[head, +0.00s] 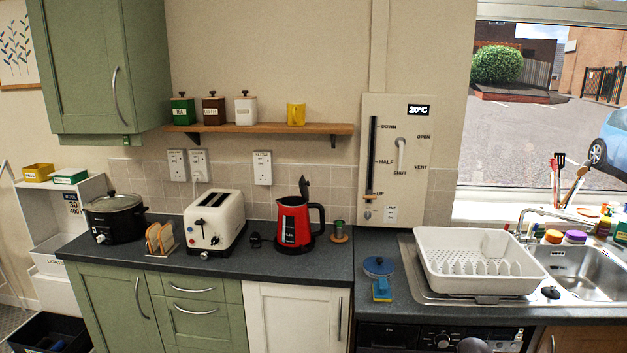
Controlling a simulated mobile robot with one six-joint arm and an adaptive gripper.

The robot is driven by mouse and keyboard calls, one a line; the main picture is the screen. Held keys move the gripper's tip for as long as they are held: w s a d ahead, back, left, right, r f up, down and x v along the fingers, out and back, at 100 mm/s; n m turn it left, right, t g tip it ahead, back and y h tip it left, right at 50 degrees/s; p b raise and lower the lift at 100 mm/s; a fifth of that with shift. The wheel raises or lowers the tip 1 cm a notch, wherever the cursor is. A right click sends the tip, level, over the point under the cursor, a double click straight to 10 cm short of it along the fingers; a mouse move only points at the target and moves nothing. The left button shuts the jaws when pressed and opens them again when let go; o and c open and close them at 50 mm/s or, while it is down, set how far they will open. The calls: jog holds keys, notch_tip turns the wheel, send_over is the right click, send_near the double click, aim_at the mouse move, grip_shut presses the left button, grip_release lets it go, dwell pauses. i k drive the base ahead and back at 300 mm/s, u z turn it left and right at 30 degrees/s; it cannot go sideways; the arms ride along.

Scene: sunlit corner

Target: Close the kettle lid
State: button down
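A red kettle (291,224) with a black base and a black handle on its right stands upright on the dark worktop, in the middle of the head view. Its dark lid (303,187) is open and sticks up steeply above the kettle's top. The inside of the kettle cannot be seen. My gripper is not in view, and nothing touches the kettle or its lid.
A cream toaster (213,222) stands left of the kettle, with a small dark object (255,240) between them. A wooden shelf (260,128) hangs above. The worktop (335,268) in front is clear.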

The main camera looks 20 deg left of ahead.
aim_at(303, 184)
jog(key=u, duration=0.35)
jog(key=i, duration=1.1)
jog(key=u, duration=0.55)
